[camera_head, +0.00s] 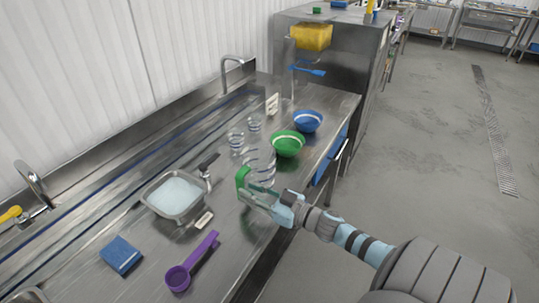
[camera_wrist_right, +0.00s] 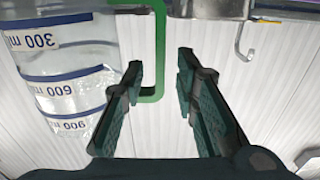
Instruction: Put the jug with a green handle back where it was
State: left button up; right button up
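The clear jug (camera_head: 262,160) with blue markings and a green handle (camera_head: 242,178) appears to stand upright on the steel counter, near its front edge. My right gripper (camera_head: 256,200) is at the handle side of the jug. In the right wrist view, which is upside down, the jug (camera_wrist_right: 72,80) is at the left. Its green handle (camera_wrist_right: 160,45) reaches between the spread fingers of my right gripper (camera_wrist_right: 160,75), nearer the left finger. The fingers do not look closed on it. My left gripper is not in view.
A green bowl (camera_head: 288,146) and a blue bowl (camera_head: 308,122) stand behind the jug, with two clear cups (camera_head: 236,142) to its left. A steel pan (camera_head: 148,203) with white contents, a purple scoop (camera_head: 178,278) and a blue sponge (camera_head: 121,254) lie leftward. A yellow dispenser (camera_head: 311,38) is behind.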

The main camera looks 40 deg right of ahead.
jog(key=p+v, duration=0.2)
jog(key=v, duration=0.5)
jog(key=shift+s, duration=0.4)
jog(key=shift+d, duration=0.15)
